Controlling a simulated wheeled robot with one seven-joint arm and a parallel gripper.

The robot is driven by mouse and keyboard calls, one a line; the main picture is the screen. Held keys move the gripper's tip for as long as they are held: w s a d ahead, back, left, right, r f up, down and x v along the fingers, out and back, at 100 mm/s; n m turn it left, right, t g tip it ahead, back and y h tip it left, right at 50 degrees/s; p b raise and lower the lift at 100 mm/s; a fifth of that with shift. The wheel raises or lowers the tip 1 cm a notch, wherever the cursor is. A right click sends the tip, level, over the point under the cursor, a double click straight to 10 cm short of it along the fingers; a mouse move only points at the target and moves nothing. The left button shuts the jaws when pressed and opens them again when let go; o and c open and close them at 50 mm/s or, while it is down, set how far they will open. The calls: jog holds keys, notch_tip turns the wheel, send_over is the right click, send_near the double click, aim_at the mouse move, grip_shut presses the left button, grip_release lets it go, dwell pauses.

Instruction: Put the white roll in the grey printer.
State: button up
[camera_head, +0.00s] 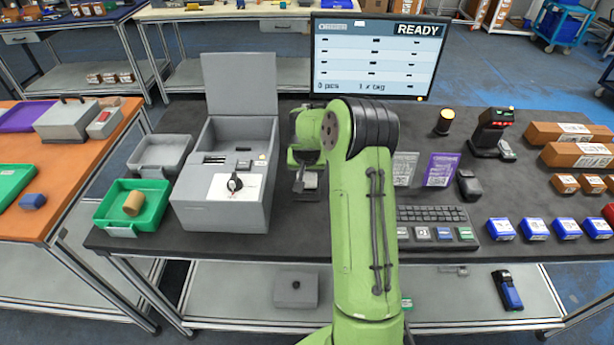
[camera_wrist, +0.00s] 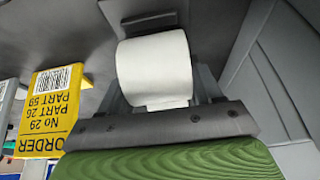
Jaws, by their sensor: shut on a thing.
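The white roll (camera_wrist: 155,68) is held between the fingers of my gripper (camera_wrist: 160,88) in the wrist view. In the head view my gripper (camera_head: 300,185) is just right of the printer, partly hidden by my arm, and the roll cannot be made out there. The grey printer (camera_head: 222,208) stands on the dark table, left of my arm. Its lid (camera_head: 240,84) is raised and its top bay is open. A grey wall, likely the printer's side, fills the right of the wrist view.
A green tray (camera_head: 105,213) with a brown roll (camera_head: 133,203) and a grey tray (camera_head: 145,150) lie left of the printer. A monitor (camera_head: 375,62) stands behind my arm. A keyboard (camera_head: 432,216) and several blue boxes lie right. A yellow order card (camera_wrist: 52,108) shows in the wrist view.

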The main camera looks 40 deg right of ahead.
jog(key=shift+c, duration=1.2)
notch_tip(320, 180, up, 10)
jog(key=shift+r+p, duration=0.1)
jog(key=shift+p, duration=0.75)
